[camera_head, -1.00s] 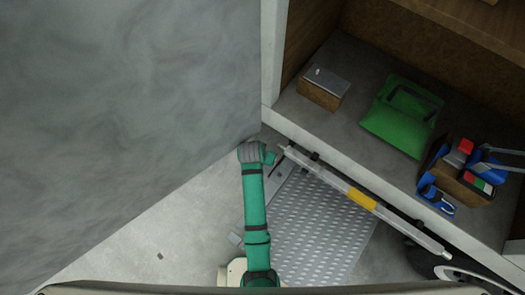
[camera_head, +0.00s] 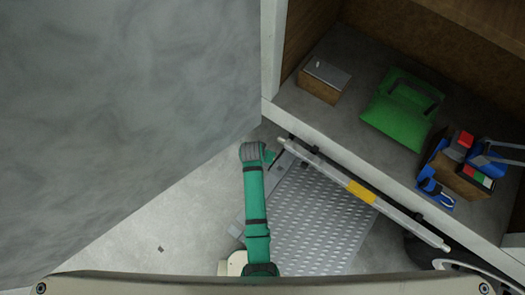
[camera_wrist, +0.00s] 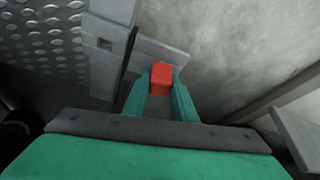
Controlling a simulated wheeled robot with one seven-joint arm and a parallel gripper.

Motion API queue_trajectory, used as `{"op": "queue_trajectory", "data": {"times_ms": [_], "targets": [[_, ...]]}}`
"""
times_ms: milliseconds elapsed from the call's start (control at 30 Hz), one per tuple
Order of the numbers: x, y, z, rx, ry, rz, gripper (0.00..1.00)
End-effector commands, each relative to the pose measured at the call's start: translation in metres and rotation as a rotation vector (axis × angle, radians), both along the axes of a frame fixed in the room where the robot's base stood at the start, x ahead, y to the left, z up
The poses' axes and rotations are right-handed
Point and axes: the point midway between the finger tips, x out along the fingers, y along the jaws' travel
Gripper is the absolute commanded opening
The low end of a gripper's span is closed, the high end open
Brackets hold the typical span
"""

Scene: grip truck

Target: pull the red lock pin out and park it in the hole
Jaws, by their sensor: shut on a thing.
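The red lock pin (camera_wrist: 161,76) shows in the wrist view as a red block between the two green fingertips. My gripper (camera_wrist: 160,92) is shut on it. The rest of the pin is hidden behind the block and fingers. A grey metal plate or bracket (camera_wrist: 150,50) lies just beyond the pin. I cannot tell whether the pin is still seated in anything. In the head view my green arm reaches up to the left end of the grey bar with the yellow band (camera_head: 362,190), and the pin is hidden there. The parking hole cannot be made out.
A perforated metal ramp (camera_head: 310,225) lies right of my arm. On the truck bed stand a wooden block with a grey top (camera_head: 326,76), a green bag (camera_head: 402,115) and a tool box (camera_head: 460,175). A grey wall fills the left. Bare floor (camera_head: 140,245) lies lower left.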

Motion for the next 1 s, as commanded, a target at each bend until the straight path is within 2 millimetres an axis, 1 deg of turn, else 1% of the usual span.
{"op": "queue_trajectory", "data": {"times_ms": [933, 967, 1000], "targets": [[0.0002, -0.0001, -0.0072, 0.0, 0.0, 0.0, 0.01], [0.0002, 0.0, -0.0071, 0.0, 0.0, -0.001, 0.29], [0.0002, 0.0, -0.0071, 0.0, 0.0, -0.001, 0.39]]}}
